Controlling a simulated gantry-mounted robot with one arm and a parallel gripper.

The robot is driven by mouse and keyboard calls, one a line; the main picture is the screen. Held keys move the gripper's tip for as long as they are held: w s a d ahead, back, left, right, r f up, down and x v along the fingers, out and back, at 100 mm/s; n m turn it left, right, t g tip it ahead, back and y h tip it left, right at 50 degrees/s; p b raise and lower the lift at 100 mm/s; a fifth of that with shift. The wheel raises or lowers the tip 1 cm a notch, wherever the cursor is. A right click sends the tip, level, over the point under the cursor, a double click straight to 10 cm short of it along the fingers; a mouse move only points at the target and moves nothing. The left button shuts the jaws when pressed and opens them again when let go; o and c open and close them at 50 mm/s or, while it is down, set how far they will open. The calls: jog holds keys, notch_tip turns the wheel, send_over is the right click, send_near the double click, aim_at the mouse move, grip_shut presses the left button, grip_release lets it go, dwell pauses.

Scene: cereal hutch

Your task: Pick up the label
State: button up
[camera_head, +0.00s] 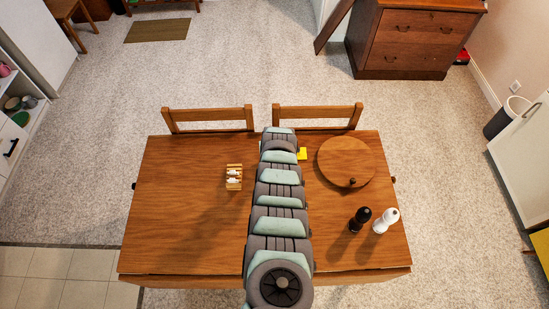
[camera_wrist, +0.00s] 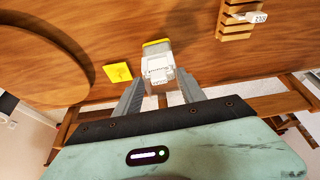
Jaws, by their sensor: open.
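In the wrist view, a pale block-shaped thing (camera_wrist: 157,62) with a yellow far edge and a white label (camera_wrist: 158,72) with small dark print stands at the table's edge. The print is too small to read. My gripper (camera_wrist: 161,84) is open, its two grey fingers on either side of the label's near end. I cannot tell whether they touch it. In the head view my arm hides the gripper and this label.
A flat yellow square (camera_head: 302,154) lies beside my arm. A round wooden board (camera_head: 346,162) lies on the table (camera_head: 185,235) to its right. Black (camera_head: 360,219) and white (camera_head: 385,220) mills stand at the front right. Two chairs (camera_head: 208,115) (camera_head: 318,111) line the far edge.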

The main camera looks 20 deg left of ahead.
jog(key=shift+c, duration=0.6)
grip_shut()
jog(key=shift+r, duration=0.15)
